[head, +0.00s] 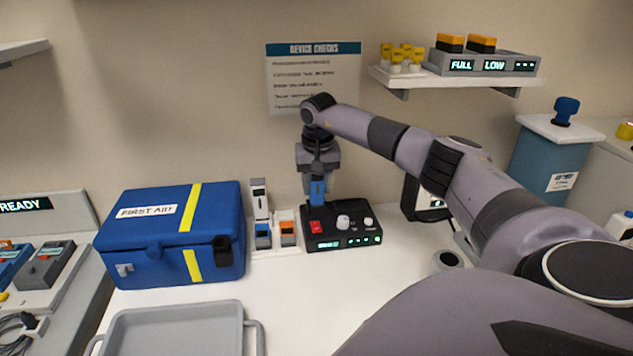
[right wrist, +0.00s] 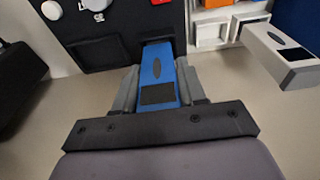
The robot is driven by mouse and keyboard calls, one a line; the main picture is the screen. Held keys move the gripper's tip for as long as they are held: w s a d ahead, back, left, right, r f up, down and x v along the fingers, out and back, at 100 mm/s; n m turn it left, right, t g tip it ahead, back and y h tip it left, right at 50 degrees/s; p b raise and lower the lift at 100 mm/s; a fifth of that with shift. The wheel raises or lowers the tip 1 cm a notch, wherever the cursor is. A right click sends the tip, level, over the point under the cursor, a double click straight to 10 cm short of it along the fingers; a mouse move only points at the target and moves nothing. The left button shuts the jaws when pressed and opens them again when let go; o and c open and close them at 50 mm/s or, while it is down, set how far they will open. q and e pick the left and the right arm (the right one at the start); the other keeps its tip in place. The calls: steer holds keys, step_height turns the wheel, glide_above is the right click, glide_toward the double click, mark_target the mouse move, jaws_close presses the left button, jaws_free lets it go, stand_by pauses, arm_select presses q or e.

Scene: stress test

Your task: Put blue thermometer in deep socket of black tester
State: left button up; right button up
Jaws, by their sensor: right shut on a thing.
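My right gripper (head: 317,186) is shut on the blue thermometer (head: 317,190) and points down over the back left part of the black tester (head: 345,243). In the right wrist view the blue thermometer (right wrist: 158,75) sits between the fingers of the right gripper (right wrist: 160,88). Its far end meets a dark, raised-rim opening on the black tester (right wrist: 120,25); how far it is inside, I cannot tell. Another dark rectangular outline lies beside that opening. The tester has a red button, white knobs and a lit green display. My left gripper is not in view.
A white holder (head: 284,242) with blue and orange devices and an upright grey-white device (head: 260,200) stand left of the tester. A blue first aid case (head: 170,220) is further left. A grey tray (head: 180,312) lies in front. The table's front middle is clear.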

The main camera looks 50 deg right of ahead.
stand_by(0.3)
steer(key=o, duration=1.1)
steer(key=shift+o, duration=0.2)
steer(key=shift+r, duration=0.15)
steer(key=r, duration=0.7)
steer(key=shift+s+a+b, duration=0.3)
steer(key=shift+s+a, duration=0.05)
steer(key=shift+s, duration=0.05)
steer(key=shift+f, duration=0.1)
